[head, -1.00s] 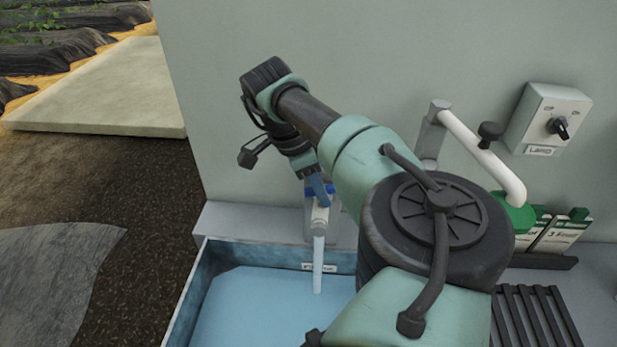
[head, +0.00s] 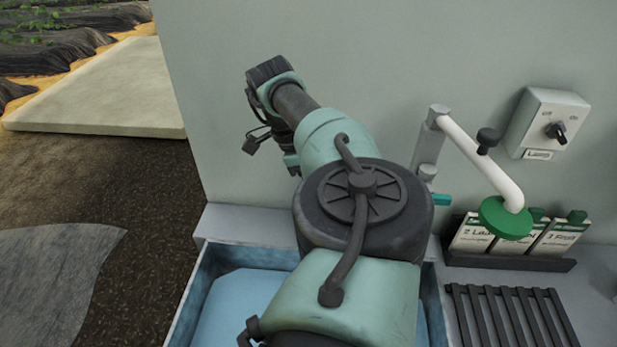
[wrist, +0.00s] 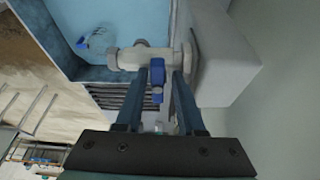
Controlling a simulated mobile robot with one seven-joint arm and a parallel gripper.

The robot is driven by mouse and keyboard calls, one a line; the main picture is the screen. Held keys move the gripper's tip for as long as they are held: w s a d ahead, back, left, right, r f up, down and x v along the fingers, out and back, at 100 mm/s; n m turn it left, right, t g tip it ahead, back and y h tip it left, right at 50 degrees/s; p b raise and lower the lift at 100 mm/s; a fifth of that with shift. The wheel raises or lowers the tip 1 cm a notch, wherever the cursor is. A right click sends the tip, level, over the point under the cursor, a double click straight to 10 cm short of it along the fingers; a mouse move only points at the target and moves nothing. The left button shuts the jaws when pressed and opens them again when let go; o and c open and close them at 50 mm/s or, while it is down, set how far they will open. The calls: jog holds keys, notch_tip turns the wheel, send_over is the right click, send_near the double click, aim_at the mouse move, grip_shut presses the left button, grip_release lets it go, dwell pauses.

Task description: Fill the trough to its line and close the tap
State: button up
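In the wrist view, the tap (wrist: 136,59) has a pale body and a blue lever (wrist: 157,76). My gripper (wrist: 158,74) is open, its two fingers on either side of the lever with gaps showing. In the head view, the trough (head: 186,309) holds blue water (head: 225,306); my arm covers the tap, my fingers and much of the trough. The wrist view shows the water (wrist: 125,20) with a pale rippled patch near the tap's outlet. Whether water still runs is unclear, and I cannot make out the fill line.
A white pipe (head: 478,158) with a green rose (head: 506,218) stands to the right. Behind it are labelled packets (head: 475,237) in a dark holder. A switch box (head: 547,121) is on the wall, and a slatted dark rack (head: 500,310) lies right of the trough.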

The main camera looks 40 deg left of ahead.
jog(key=shift+s+d+f, duration=0.2)
jog(key=shift+s+f, duration=0.05)
jog(key=shift+f, duration=0.05)
notch_tip(320, 180, up, 7)
jog(key=p, duration=0.6)
jog(key=shift+w+a+r, duration=0.1)
jog(key=shift+r, duration=0.1)
dwell(0.7)
